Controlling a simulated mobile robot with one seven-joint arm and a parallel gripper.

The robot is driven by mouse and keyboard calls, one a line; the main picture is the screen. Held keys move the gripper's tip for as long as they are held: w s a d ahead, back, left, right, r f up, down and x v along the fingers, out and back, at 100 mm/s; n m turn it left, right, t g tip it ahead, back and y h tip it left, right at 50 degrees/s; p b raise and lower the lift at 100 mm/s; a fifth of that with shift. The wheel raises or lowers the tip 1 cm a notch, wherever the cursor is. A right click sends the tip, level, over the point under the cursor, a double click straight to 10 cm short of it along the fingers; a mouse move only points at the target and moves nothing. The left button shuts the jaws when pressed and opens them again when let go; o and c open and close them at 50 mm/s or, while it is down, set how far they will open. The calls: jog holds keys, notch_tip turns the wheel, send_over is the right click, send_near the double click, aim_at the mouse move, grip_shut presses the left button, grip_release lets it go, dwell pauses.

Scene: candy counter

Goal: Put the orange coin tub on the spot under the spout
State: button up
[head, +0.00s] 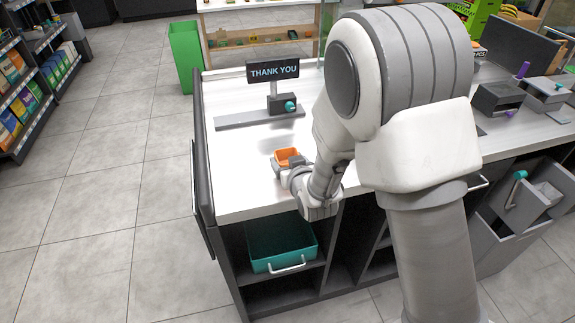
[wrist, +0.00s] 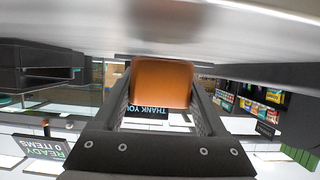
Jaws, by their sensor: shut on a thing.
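The orange coin tub (head: 288,154) is near the front left of the white counter, just beyond my gripper (head: 285,163). In the wrist view, the orange tub (wrist: 160,82) fills the space between the two dark fingers of my gripper (wrist: 160,92), which is shut on it. The tub looks upright in the head view. I cannot tell whether its base touches the counter. A dark block with a teal knob (head: 290,105) stands behind the tub, under the THANK YOU sign (head: 273,71). I cannot make out a spout or a marked spot for certain.
A flat grey strip (head: 235,121) lies in front of the sign. The white counter (head: 240,160) is clear left of the tub. Grey boxes (head: 498,98) with purple parts stand at the right. A teal bin (head: 262,235) sits on the shelf below.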

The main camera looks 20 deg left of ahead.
jog(key=shift+f, duration=0.8)
jog(key=shift+f, duration=0.15)
jog(key=o, duration=1.3)
jog(key=shift+r, duration=0.25)
jog(key=v, duration=0.9)
jog(key=shift+s, duration=0.1)
jog(key=shift+d+r+p, duration=0.1)
jog(key=shift+r+p, duration=0.1)
jog(key=shift+p, duration=0.45)
jog(key=shift+s+p, duration=0.1)
jog(key=shift+p, duration=0.9)
